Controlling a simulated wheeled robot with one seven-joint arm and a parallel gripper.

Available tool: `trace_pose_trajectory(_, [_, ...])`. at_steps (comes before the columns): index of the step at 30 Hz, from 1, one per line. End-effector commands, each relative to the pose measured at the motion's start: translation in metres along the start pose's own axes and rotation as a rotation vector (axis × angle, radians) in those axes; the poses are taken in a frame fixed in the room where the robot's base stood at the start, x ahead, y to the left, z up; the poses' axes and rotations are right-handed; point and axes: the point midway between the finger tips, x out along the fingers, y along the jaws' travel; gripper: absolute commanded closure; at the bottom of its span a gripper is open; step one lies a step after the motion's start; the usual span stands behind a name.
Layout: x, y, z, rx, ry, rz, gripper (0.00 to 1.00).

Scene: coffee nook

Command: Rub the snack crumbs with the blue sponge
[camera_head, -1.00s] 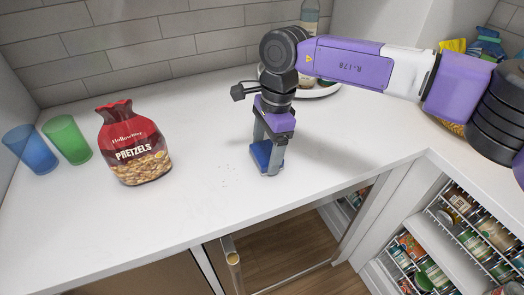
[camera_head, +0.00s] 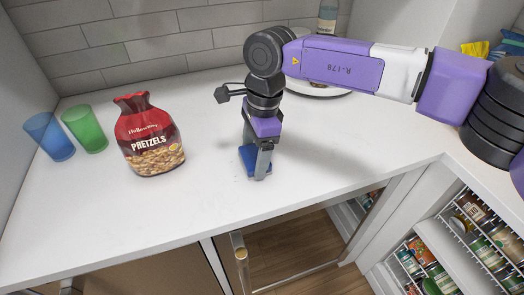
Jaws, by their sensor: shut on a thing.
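My gripper (camera_head: 257,167) points down at the counter and is shut on the blue sponge (camera_head: 247,157). The sponge is low, at or very near the white counter top; I cannot tell whether it touches. The fingers hide part of it. I cannot make out the snack crumbs clearly now; the sponge and gripper stand over or beside the spot where faint specks showed earlier.
A red pretzel bag (camera_head: 150,137) stands left of my gripper. A green cup (camera_head: 86,130) and a blue cup (camera_head: 50,138) are farther left. A bottle (camera_head: 326,18) and a plate (camera_head: 318,93) are behind my arm. The counter's front edge is close.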

Motion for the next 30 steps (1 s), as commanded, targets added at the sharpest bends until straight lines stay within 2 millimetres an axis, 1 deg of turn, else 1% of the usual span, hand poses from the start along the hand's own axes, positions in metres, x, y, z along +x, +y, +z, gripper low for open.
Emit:
trace_pose_trajectory(1, [0.001,0.000,0.006,-0.003,-0.001,0.001,0.56])
trace_pose_trajectory(6, [0.002,0.000,0.018,-0.001,0.000,0.000,0.56])
trace_pose_trajectory(14, [0.003,0.000,0.025,0.000,0.000,-0.001,0.56])
trace_pose_trajectory(25, [0.009,-0.001,0.053,0.000,0.000,-0.001,0.56])
trace_pose_trajectory(30, [0.011,0.000,0.059,0.001,-0.001,0.000,0.56])
